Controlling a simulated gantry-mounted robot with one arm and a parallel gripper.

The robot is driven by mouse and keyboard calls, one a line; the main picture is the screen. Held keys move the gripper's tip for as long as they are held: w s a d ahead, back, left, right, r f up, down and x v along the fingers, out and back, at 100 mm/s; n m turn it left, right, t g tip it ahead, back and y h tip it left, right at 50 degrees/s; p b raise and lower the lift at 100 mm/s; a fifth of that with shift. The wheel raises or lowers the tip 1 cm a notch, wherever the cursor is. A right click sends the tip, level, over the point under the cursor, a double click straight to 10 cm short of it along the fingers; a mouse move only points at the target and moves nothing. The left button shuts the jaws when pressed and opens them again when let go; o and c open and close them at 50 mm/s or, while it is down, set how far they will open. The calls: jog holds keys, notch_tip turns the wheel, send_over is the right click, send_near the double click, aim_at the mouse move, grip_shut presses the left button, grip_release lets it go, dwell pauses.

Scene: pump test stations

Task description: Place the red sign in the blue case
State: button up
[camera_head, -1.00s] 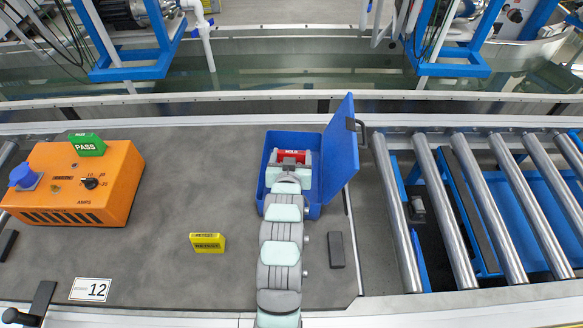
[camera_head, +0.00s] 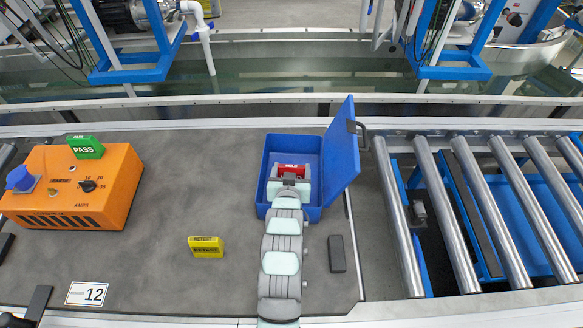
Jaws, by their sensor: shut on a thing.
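The blue case (camera_head: 335,150) stands open on the grey mat, its lid swung up on the right side. The red sign (camera_head: 291,168), with white lettering, shows inside the case outline, near its middle. My gripper (camera_head: 291,178) reaches in over the case's front wall and is shut on the red sign. My gripper hides the sign's lower part, so I cannot tell whether it touches the case floor.
A yellow sign (camera_head: 206,247) stands on the mat left of my arm. A dark block (camera_head: 337,254) lies right of my arm. Metal rollers (camera_head: 490,205) fill the right side.

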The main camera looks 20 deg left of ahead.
jog(key=o, duration=1.4)
jog(key=shift+f, duration=0.15)
jog(key=shift+r, duration=0.65)
jog(key=p+v, duration=0.3)
jog(key=v, duration=0.9)
